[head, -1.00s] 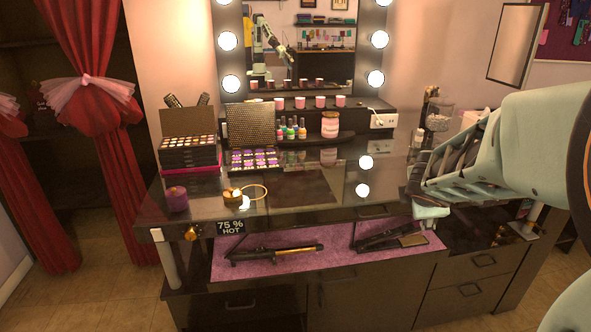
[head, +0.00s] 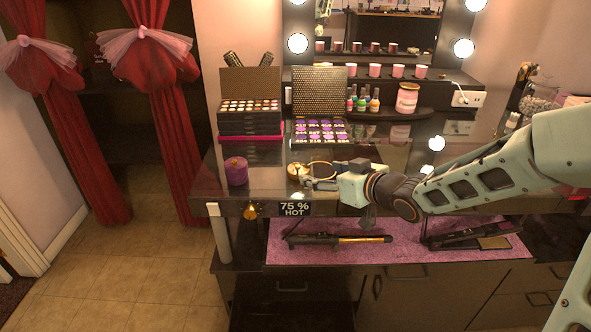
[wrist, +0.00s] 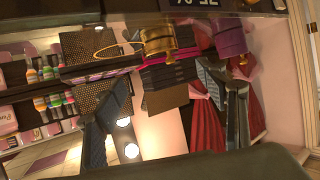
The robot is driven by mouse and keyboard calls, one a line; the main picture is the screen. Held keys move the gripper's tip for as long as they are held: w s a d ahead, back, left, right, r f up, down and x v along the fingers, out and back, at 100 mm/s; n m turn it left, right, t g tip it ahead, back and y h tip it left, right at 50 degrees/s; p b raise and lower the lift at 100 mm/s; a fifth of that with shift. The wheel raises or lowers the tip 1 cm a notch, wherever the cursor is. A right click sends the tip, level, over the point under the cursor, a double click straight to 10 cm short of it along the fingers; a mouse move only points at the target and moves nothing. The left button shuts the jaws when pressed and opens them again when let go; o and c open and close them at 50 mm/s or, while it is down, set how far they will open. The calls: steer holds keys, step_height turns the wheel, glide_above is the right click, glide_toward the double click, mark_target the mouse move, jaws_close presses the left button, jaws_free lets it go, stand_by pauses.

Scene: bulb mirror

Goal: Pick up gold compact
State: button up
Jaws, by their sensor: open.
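The gold compact (head: 296,170) is a small round gold thing on the dark vanity top, near its front left. In the wrist view, which is turned over, the gold compact (wrist: 157,41) shows at the top middle. My gripper (head: 309,184) is just right of and in front of the compact in the head view, partly against it in the picture. In the wrist view my gripper (wrist: 165,92) has its fingers wide apart, with nothing between them. I cannot tell if it touches the compact.
A gold hoop (head: 322,168) lies right beside the compact. A purple candle (head: 236,172) stands to the left. An open purple palette (head: 320,131) and a stacked makeup case (head: 250,120) stand behind. A "75 % HOT" sign (head: 294,208) is at the front edge.

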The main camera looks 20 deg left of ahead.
mark_target(301, 171)
steer(key=b+x, duration=0.1)
steer(key=x, duration=0.4)
steer(key=b+x, duration=0.1)
steer(key=x, duration=0.4)
steer(key=shift+a+f, duration=0.25)
steer(key=shift+a, duration=0.1)
steer(key=c, duration=1.3)
